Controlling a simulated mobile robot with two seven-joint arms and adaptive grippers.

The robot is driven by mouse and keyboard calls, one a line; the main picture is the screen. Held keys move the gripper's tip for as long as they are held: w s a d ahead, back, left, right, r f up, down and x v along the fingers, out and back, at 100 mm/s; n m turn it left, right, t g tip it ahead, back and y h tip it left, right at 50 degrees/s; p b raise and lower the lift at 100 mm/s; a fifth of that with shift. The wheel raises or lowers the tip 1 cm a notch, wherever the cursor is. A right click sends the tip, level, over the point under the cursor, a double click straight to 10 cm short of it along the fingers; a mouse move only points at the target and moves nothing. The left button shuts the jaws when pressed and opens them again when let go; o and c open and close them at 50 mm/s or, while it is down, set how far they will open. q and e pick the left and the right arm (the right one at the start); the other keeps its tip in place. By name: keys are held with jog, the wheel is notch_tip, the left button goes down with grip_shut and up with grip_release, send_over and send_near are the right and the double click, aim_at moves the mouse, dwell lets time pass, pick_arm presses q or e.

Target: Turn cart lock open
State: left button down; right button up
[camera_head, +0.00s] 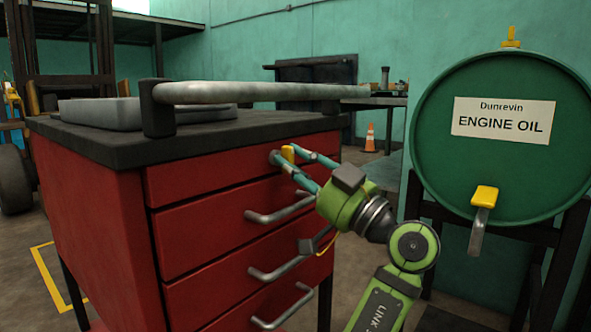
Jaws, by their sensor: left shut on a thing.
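The red tool cart (95,215) has a dark top and a front of several drawers with grey handles. The cart lock (288,152) is a small yellow piece at the upper right of the top drawer's front. My left gripper (287,158), on a green arm rising from the bottom of the picture, has its teal fingers on either side of the lock and is shut on it. The fingers partly cover the lock's base and the top drawer's front. My right gripper is out of view.
A thick grey rail (260,92) runs above the cart top, where a grey tray (100,110) lies. A green engine oil drum (500,170) with a yellow-handled tap (483,205) stands on a dark rack to the right. An orange cone (370,138) stands behind.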

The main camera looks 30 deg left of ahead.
pick_arm(q)
jog(key=c, duration=1.1)
grip_release()
jog(key=v, duration=1.2)
jog(key=shift+w, duration=0.1)
